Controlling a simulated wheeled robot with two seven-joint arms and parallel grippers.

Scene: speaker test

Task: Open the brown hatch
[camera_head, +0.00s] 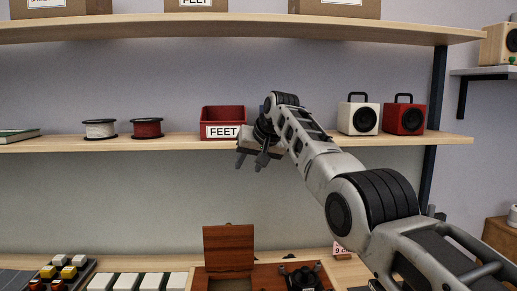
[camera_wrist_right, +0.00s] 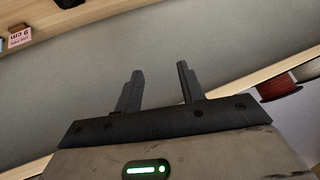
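The brown hatch (camera_head: 228,248) is a reddish-brown wooden panel in the head view. It stands upright, tilted up from the wooden box (camera_head: 265,271) on the bench, with a dark opening below it. My right gripper (camera_head: 252,164) is up at the front edge of the middle shelf, well above the hatch and apart from it. Its fingers point down-left in the head view. In the right wrist view the two fingers (camera_wrist_right: 156,68) are spread with nothing between them. The hatch does not show in that view. My left gripper is not in view.
On the middle shelf (camera_head: 60,144) stand a red FEET bin (camera_head: 222,115), a white spool (camera_head: 100,128), a red spool (camera_head: 147,127), a white speaker (camera_head: 358,116) and a red speaker (camera_head: 404,117). White blocks (camera_head: 137,281) lie left of the box. The wall below the shelf is clear.

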